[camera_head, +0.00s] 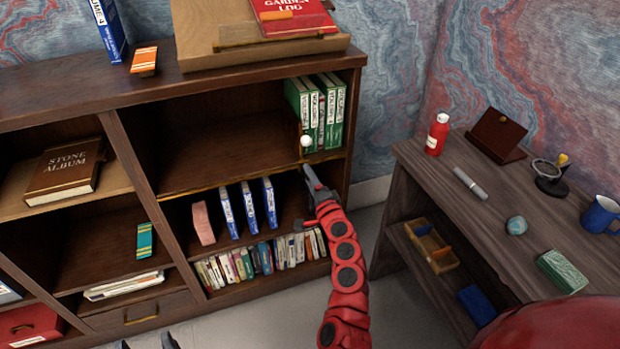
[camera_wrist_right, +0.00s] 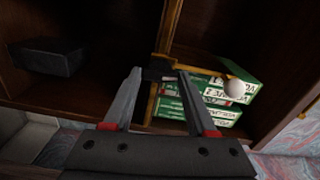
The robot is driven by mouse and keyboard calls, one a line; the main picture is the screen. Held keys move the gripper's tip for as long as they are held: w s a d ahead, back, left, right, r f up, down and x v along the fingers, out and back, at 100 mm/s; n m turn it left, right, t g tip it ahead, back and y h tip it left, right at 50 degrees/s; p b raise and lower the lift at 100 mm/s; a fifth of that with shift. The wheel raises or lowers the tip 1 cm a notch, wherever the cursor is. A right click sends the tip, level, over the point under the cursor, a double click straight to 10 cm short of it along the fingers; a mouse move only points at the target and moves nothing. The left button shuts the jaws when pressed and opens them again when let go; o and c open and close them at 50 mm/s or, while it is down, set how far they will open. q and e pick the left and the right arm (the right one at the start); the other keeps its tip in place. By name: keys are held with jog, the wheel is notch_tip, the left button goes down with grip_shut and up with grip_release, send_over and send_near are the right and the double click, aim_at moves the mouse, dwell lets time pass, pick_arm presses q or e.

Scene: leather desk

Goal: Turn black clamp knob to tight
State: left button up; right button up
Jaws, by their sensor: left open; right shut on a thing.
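The black clamp knob (camera_wrist_right: 158,74) shows in the right wrist view as a small dark piece between my right fingertips, against a brass rail and upright. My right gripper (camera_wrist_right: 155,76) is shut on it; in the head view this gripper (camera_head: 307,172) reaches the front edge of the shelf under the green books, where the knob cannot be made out. A white ball (camera_head: 305,141) on the brass fitting stands just above it, also seen in the right wrist view (camera_wrist_right: 233,88). My left gripper (camera_head: 146,343) is open and empty at the bottom edge of the head view.
Blue books (camera_head: 249,207) and a row of small books (camera_head: 262,258) fill lower shelves. A wooden desk (camera_head: 480,215) with a red bottle (camera_head: 437,134) and mug stands right. The shelf left of the fitting is empty.

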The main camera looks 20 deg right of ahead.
dwell(0.3)
jog(key=o, duration=1.4)
jog(key=shift+c, duration=0.2)
jog(key=s, duration=1.7)
jog(key=shift+s+d, duration=0.25)
jog(key=shift+d, duration=0.1)
